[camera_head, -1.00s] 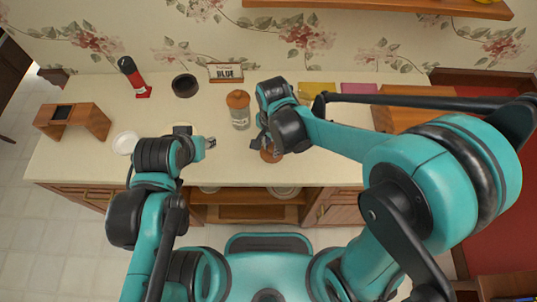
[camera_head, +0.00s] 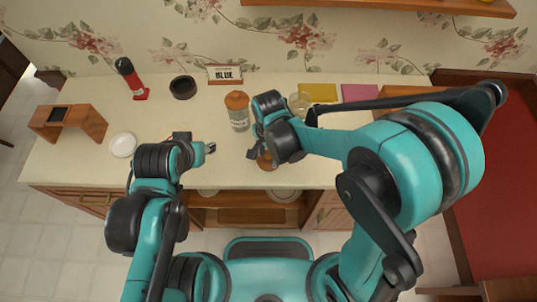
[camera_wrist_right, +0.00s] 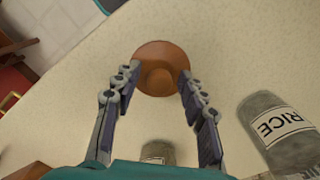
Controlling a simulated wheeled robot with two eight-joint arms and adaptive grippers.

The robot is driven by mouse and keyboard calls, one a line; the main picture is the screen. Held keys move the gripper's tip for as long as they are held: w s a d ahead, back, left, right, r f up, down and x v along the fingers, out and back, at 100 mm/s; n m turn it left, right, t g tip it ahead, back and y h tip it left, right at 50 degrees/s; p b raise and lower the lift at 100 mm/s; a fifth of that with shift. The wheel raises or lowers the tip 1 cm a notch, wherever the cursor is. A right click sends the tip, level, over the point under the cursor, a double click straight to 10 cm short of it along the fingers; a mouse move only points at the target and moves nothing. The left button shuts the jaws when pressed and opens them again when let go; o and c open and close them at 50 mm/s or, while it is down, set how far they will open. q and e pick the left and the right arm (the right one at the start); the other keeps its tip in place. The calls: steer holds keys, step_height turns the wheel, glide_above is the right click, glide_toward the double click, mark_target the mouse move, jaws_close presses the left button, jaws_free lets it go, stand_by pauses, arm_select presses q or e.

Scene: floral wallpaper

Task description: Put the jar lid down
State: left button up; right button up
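The jar lid (camera_head: 266,161) is a round, reddish-brown disc with a knob, low over the front part of the counter. In the right wrist view the lid (camera_wrist_right: 160,52) sits between the tips of my right gripper (camera_wrist_right: 160,76), with a finger against each side. In the head view my right gripper (camera_head: 262,145) is partly hidden by its own wrist. I cannot tell whether the lid touches the counter. My left gripper (camera_head: 211,148) is left of the lid, apart from it; its fingers are too small to read.
A glass jar (camera_head: 299,102) stands to the right. A white plate (camera_head: 122,145), wooden stand (camera_head: 90,122) and black bowl (camera_head: 183,87) are at left. Counter between the grippers is clear.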

mark_target(269, 156)
steer(key=shift+r, duration=0.15)
steer(key=shift+r+p, duration=0.35)
step_height(269, 156, up, 11)
steer(key=p, duration=0.3)
steer(key=s+d+r+n+t, duration=0.2)
steer(key=d+r+n+t, duration=0.1)
steer(key=d, duration=0.6)
steer(key=s+d+r+n+t, duration=0.3)
steer(key=d+n, duration=0.3)
steer(key=d, duration=0.3)
steer(key=shift+r+t, duration=0.3)
steer(key=shift+t, duration=0.3)
steer(key=shift+s+a+f, duration=0.1)
step_height(269, 156, down, 6)
steer(key=b, duration=0.6)
